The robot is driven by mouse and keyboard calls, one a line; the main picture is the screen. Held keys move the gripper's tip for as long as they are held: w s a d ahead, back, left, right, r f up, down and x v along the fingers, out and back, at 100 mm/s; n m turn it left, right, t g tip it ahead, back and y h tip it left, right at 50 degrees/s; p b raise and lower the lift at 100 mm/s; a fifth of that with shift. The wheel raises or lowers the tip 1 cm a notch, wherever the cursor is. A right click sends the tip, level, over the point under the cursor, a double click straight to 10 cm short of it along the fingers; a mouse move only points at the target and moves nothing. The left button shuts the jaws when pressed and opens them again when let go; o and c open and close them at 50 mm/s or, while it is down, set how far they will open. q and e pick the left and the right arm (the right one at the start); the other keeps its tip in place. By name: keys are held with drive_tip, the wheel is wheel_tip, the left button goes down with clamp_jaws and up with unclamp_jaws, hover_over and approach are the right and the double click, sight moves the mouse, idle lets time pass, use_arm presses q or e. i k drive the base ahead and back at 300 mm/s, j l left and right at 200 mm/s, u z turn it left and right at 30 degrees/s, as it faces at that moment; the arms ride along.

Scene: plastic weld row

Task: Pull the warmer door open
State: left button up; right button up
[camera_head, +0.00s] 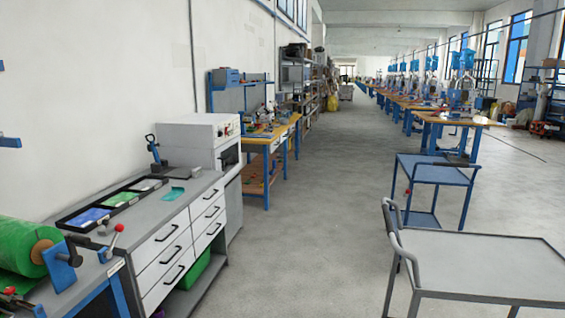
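A white box-shaped unit (196,136), which looks like the warmer, stands at the far end of the grey workbench on the left. Its front faces right and is seen at a steep angle. A door with a dark panel (229,156) shows on that front and looks shut, though its edges and handle are too small to make out. A small red and yellow control sits above the door. Neither of my grippers is in view.
The grey workbench (178,206) has white drawers, a tray of coloured sheets (112,200) and a green roll (22,250) nearer me. Grey (480,262) and blue (436,172) carts stand at right. The floor (300,240) between bench and carts is clear.

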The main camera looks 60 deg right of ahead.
sight(217, 159)
drive_tip(key=l+z, duration=0.1)
drive_tip(key=z, duration=1.65)
drive_tip(key=i+j+u, duration=0.2)
drive_tip(key=i, duration=1.85)
drive_tip(key=i+l+z, duration=0.15)
drive_tip(key=i+z, duration=0.2)
drive_tip(key=i, duration=0.45)
drive_tip(key=i+z, duration=0.3)
drive_tip(key=i, duration=0.55)
